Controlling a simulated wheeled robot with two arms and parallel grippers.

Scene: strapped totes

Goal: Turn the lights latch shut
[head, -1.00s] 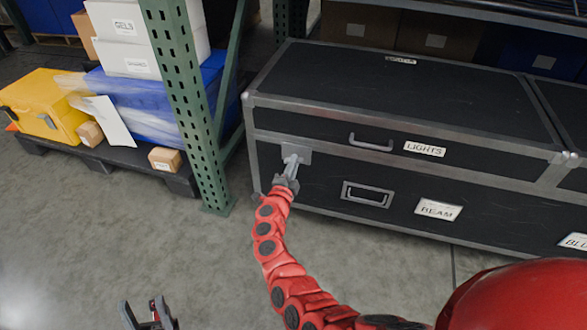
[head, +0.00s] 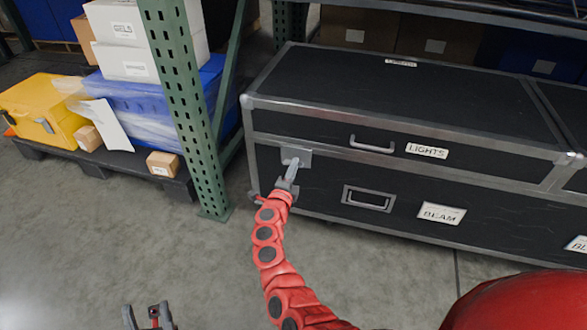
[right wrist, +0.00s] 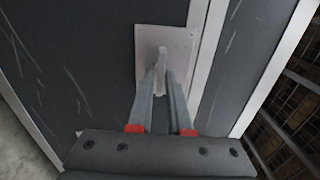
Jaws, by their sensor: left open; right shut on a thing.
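The black lights case (head: 390,105) has metal edging and a "LIGHTS" label (head: 427,151). Its latch has a pale square plate (right wrist: 183,48) at the left end of the front, with a small lever (right wrist: 161,58) standing out from it. My right gripper (head: 291,172) is at the latch, and the right wrist view shows its two fingers (right wrist: 163,74) on either side of the lever, closed on it. The fingers hide part of the lever. My left gripper (head: 149,313) is open and empty at the bottom left, over the floor.
A green rack post (head: 190,110) stands just left of the case. Left of it, a dark pallet (head: 108,163) carries a yellow case (head: 45,108), boxes and a wrapped blue tote. The grey floor (head: 120,240) in front is clear.

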